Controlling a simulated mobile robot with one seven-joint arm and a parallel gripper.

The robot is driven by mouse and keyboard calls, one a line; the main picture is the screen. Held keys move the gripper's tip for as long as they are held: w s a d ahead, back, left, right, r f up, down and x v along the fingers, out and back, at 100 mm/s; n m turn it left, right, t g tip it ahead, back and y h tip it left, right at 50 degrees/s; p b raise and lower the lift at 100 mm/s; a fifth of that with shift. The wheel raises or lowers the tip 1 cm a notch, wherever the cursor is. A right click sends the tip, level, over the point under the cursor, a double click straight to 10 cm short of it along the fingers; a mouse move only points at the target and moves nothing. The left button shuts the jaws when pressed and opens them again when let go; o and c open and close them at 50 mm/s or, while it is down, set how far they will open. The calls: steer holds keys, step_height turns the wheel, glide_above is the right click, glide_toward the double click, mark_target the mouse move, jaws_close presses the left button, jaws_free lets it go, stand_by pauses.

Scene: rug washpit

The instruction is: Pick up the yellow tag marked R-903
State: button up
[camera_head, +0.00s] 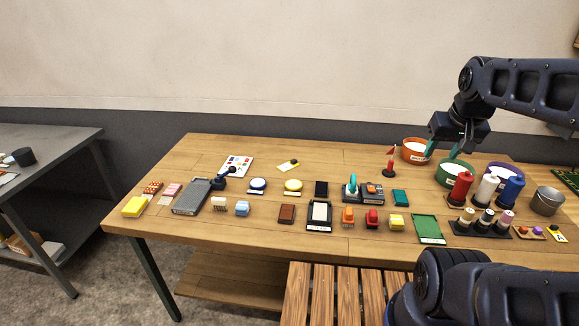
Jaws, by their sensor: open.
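Two small yellow tag-like pieces lie on the wooden table (330,155). Another yellow and white tag (557,237) lies near the right edge. Their markings are too small to read, so I cannot tell which is R-903. My gripper (443,151) is open and empty at the back right, above the table. Its teal fingers point down near the orange bowl and the green bowl. It is well to the right of the first tag and up and left of the second.
An orange bowl (416,158), a green bowl (446,179) and several thread spools (487,190) crowd the right side. A red-topped post (390,162) stands left of my gripper. Stamps, pads and blocks fill the front. The back middle is fairly clear.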

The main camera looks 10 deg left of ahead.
steer(key=w+a+r+m+g, duration=0.1)
steer(key=w+a+r, duration=0.15)
steer(key=w, duration=0.55)
steer(key=w+a+r+m, duration=0.1)
steer(key=w+a, duration=0.2)
steer(key=w, duration=0.4)
steer(key=m+g, duration=0.4)
steer(key=m, duration=0.2)
glide_above(294, 160)
steer(key=f, duration=3.3)
steer(key=shift+s+a+f, duration=0.15)
steer(key=shift+s+a, duration=0.05)
steer(key=shift+w+d+f, duration=0.1)
steer(key=shift+w+f, duration=0.05)
steer(key=shift+f, duration=1.15)
steer(key=shift+w+d+f, duration=0.1)
steer(key=shift+w+f, duration=0.05)
steer(key=shift+f, duration=1.1)
jaws_close()
